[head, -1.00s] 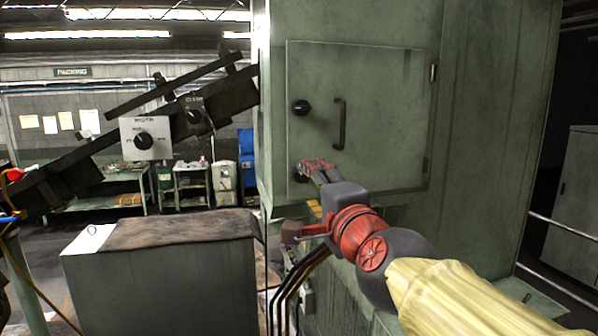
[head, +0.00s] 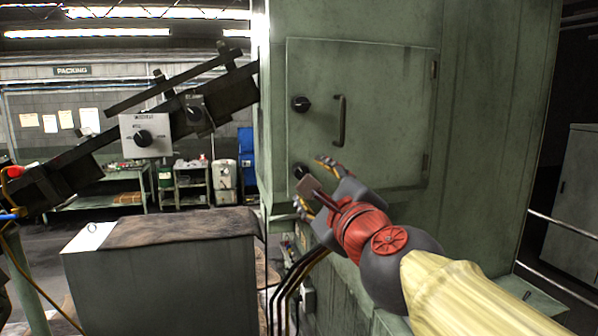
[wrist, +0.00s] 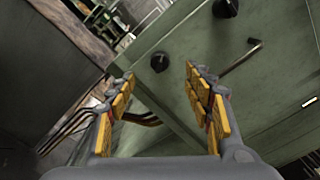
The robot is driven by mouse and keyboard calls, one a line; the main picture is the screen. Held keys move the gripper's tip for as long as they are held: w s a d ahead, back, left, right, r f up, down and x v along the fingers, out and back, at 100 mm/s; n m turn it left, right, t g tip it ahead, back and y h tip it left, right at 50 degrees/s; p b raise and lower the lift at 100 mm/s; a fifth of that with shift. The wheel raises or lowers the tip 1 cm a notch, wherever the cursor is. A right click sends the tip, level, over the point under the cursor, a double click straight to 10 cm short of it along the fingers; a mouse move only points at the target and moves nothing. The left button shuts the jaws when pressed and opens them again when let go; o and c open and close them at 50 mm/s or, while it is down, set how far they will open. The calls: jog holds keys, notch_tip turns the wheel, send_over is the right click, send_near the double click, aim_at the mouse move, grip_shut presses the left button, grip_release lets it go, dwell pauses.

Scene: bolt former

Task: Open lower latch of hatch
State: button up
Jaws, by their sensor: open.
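The hatch (head: 390,120) is a green square door, closed flush on the green machine cabinet. Its lower latch (head: 300,170) is a dark round knob near the lower left corner, and its upper latch (head: 301,104) is a like knob above. A dark bar handle (head: 341,120) is right of the upper latch. My gripper (head: 314,183) is open and empty before the lower latch, one finger to its upper right, the other below. In the wrist view the lower latch (wrist: 159,62) shows ahead between the fingertips, apparently untouched. Its exact turn is unclear.
The hinges (head: 427,162) are on the hatch's right edge. A grey box with a brown cover (head: 170,230) stands left of the cabinet. Dark cables (head: 290,285) hang below my gripper. A control box with a knob (head: 145,136) is on a sloping beam at left.

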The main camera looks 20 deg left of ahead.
aim_at(303, 174)
jog(key=x, duration=0.8)
jog(key=shift+w+a+f+b, duration=0.1)
jog(key=shift+w+f+b, duration=0.1)
jog(key=shift+w+b, duration=0.15)
jog(key=shift+s+r+n+p, duration=0.15)
jog(key=shift+n+p, duration=0.15)
jog(key=shift+n, duration=0.9)
jog(key=n, duration=0.3)
jog(key=shift+s+d+r, duration=0.1)
jog(key=shift+s+d, duration=0.15)
jog(key=shift+s, duration=0.1)
jog(key=shift+n, duration=0.6)
jog(key=shift+w+a+n, duration=0.15)
jog(key=shift+w+n, duration=0.1)
jog(key=shift+n, duration=0.25)
jog(key=shift+s, duration=0.15)
jog(key=shift+c, duration=1.4)
grip_shut()
